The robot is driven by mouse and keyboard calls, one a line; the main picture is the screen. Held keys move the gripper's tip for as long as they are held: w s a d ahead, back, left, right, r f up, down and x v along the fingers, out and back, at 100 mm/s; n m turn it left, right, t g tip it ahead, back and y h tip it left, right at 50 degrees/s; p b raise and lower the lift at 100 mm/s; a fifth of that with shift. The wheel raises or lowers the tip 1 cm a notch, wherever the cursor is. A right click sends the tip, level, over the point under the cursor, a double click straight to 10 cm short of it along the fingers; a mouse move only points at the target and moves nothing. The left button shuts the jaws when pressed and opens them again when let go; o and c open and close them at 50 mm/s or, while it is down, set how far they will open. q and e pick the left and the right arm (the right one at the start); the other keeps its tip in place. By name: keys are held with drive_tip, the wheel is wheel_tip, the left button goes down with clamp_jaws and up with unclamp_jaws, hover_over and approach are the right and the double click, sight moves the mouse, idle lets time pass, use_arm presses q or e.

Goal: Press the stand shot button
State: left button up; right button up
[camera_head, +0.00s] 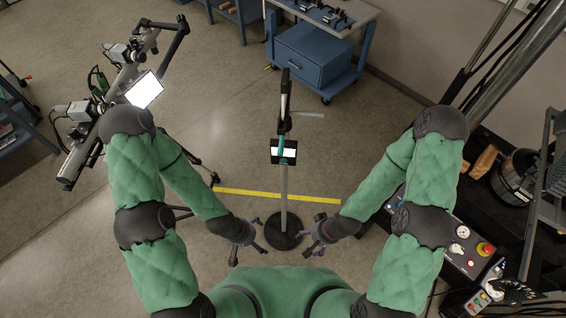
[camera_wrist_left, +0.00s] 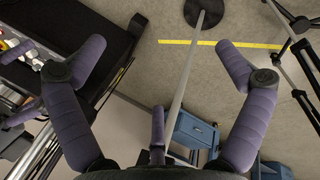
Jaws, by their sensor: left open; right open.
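A thin stand stands upright in front of me, with a pale pole (camera_head: 284,195) on a round black base (camera_head: 284,232). A small teal and black device with a bright white screen (camera_head: 283,151) is on the pole. I cannot make out a separate button on it. My left gripper (camera_head: 249,243) is open and empty, left of the base in the picture. My right gripper (camera_head: 313,243) is open and empty, right of it. In the left wrist view the open purple fingers (camera_wrist_left: 160,62) frame the pole (camera_wrist_left: 184,85), with the black base (camera_wrist_left: 203,12) beyond.
A camera rig with a lit white panel (camera_head: 144,90) stands at the left. A control panel with a red knob (camera_head: 486,249) is at the right, beside a dark machine. A blue cabinet (camera_head: 313,54) is at the back. A yellow floor line (camera_head: 245,193) passes behind the base.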

use_arm(q)
clamp_jaws()
idle(1.3)
